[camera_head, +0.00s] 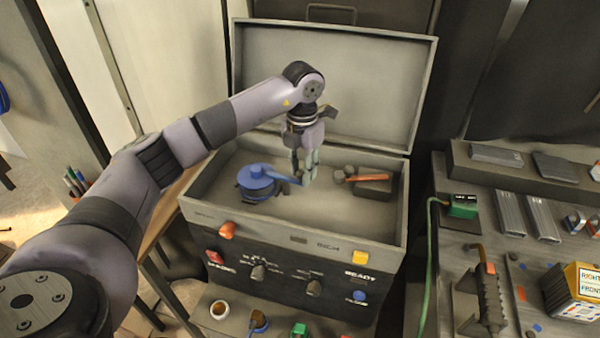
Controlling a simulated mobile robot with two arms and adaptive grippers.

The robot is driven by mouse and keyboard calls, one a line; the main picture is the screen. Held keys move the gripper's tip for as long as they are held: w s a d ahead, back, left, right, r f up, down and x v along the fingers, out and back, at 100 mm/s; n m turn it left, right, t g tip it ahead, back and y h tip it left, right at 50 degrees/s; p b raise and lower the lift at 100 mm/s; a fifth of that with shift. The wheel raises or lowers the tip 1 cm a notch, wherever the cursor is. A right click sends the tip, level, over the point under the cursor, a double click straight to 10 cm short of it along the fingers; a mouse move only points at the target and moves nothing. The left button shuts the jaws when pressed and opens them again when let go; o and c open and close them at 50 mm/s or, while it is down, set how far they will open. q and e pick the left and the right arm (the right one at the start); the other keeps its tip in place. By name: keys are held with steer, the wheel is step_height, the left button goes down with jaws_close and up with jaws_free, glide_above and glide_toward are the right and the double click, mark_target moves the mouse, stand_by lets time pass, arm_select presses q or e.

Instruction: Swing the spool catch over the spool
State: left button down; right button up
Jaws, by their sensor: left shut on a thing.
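A blue round spool (257,188) sits in the left part of the open grey case. A blue bar, which looks like the spool catch (285,178), runs from the top of the spool to the right. My left gripper (304,178) points down into the case, right of the spool, and is shut on the outer end of this bar. The fingers partly hide that end, so its exact shape cannot be told. My right gripper is not in view.
The case lid (335,80) stands open behind my arm. An orange-handled part (362,178) sits on a dark block (374,189) right of the gripper. The front panel (290,262) carries knobs and buttons. A cluttered bench (520,258) stands at the right. The case floor in front is clear.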

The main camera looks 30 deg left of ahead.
arm_select(q)
steer(key=shift+w+n, duration=0.3)
steer(key=shift+n, duration=0.3)
steer(key=shift+r, duration=0.1)
steer(key=c, duration=1.3)
jaws_free()
steer(key=shift+c, duration=0.2)
step_height(320, 180, up, 12)
